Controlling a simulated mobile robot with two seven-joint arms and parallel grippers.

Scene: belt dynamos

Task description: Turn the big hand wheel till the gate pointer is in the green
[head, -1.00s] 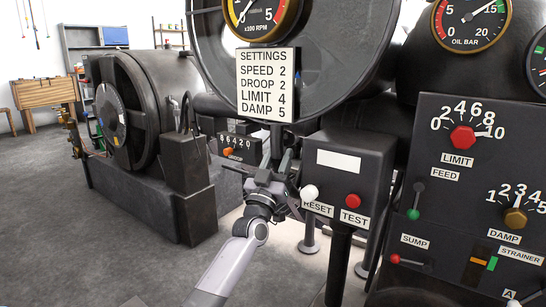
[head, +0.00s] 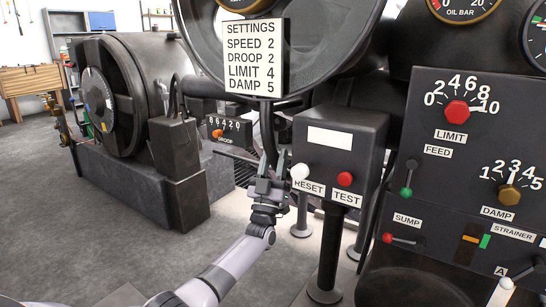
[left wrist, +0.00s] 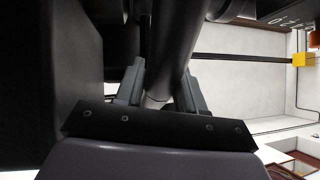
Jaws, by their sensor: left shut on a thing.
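My left gripper (head: 270,160) is left of the black RESET/TEST box, below the SETTINGS sign, with its fingers pointing up. In the left wrist view its fingers are closed on the sides of a dark round bar (left wrist: 174,50). I cannot tell for sure whether this bar is part of the big hand wheel. I cannot make out the whole hand wheel or a gate pointer with a green zone in either view. My right gripper is not in view.
The SETTINGS sign (head: 254,57) hangs above the gripper. The RESET/TEST box (head: 330,140) stands close on its right. A small DROOP dial (head: 230,130) lies behind it. The control panel (head: 470,190) fills the right. Open grey floor (head: 60,220) lies left.

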